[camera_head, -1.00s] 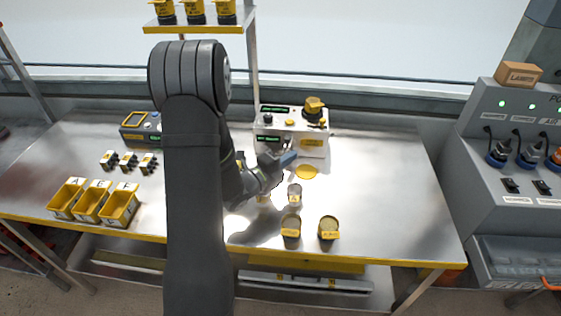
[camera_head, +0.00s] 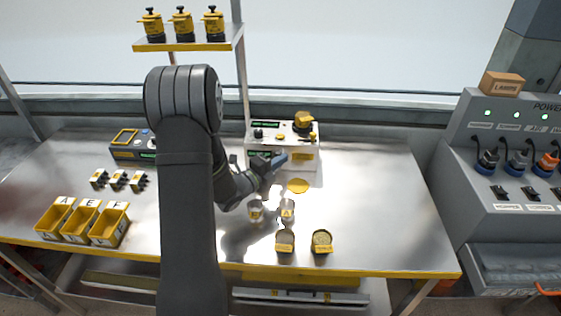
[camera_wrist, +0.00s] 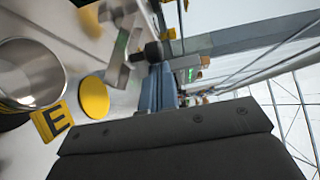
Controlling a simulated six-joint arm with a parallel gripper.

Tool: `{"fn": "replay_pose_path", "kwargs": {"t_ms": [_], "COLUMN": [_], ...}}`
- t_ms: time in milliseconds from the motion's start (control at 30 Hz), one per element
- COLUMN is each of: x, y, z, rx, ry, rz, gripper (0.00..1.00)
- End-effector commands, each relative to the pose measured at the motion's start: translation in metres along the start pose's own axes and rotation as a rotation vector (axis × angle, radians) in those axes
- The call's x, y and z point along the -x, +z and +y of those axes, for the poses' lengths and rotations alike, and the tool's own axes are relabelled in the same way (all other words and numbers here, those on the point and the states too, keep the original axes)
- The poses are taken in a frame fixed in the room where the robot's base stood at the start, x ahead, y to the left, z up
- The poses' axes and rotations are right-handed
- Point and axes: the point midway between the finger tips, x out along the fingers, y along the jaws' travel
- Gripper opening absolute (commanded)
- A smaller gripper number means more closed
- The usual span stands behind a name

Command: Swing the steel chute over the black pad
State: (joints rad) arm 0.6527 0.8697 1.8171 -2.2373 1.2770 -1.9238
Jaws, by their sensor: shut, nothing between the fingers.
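The seeder (camera_head: 306,160) is a pale box with a yellow-topped hopper at the back middle of the table. My gripper (camera_head: 280,159) is just in front of its face. Its blue-grey fingers (camera_wrist: 160,90) are shut with nothing between them. In the wrist view a bent grey steel piece (camera_wrist: 117,62), which looks like the chute, stands just beyond and beside the fingers. I cannot tell whether they touch. In the head view my gripper hides that spot. A yellow disc (camera_head: 298,186) lies on the table before the seeder. I cannot make out the black pad clearly.
Yellow bins (camera_head: 108,228) stand at left. The table's right side is clear.

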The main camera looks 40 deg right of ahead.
Motion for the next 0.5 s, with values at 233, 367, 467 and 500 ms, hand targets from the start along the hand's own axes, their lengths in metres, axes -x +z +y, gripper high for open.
{"fn": "replay_pose_path", "kwargs": {"t_ms": [233,367,467,500], "x": [0.0015,0.0021,0.0028,0.0031], "y": [0.0021,0.0028,0.0037,0.0039], "z": [0.0001,0.0,0.0,0.0], "rx": [-0.001,-0.001,0.0,0.0], "ry": [0.0,-0.001,-0.001,-0.001], "rz": [0.027,0.041,0.052,0.058], "gripper": [0.0,0.0,0.0,0.0]}}
